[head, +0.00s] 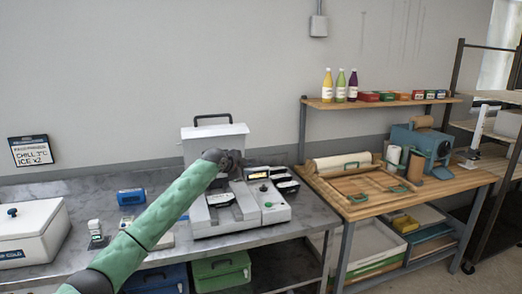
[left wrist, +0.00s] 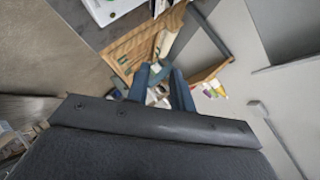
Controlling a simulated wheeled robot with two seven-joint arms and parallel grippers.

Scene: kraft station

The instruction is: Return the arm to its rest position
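My left arm, green with dark joints, comes in from the lower left in the head view. Its dark wrist and gripper (head: 228,160) are above the grey-white machine (head: 240,208) on the marble-look counter, in front of a white lidded box (head: 215,143). In the left wrist view the two fingers of my left gripper (left wrist: 160,84) stand apart, with nothing seen held between them. The fingertips point toward the wooden table, seen far beyond the gap. My right arm and right gripper are in neither view.
The counter (head: 75,190) also holds a white chest (head: 30,232), a blue device (head: 131,197) and small items. To the right stands a wooden table (head: 445,186) with rolls and a blue machine (head: 420,148). Bottles (head: 340,86) stand on the shelf above. Open air lies above the counter's left part.

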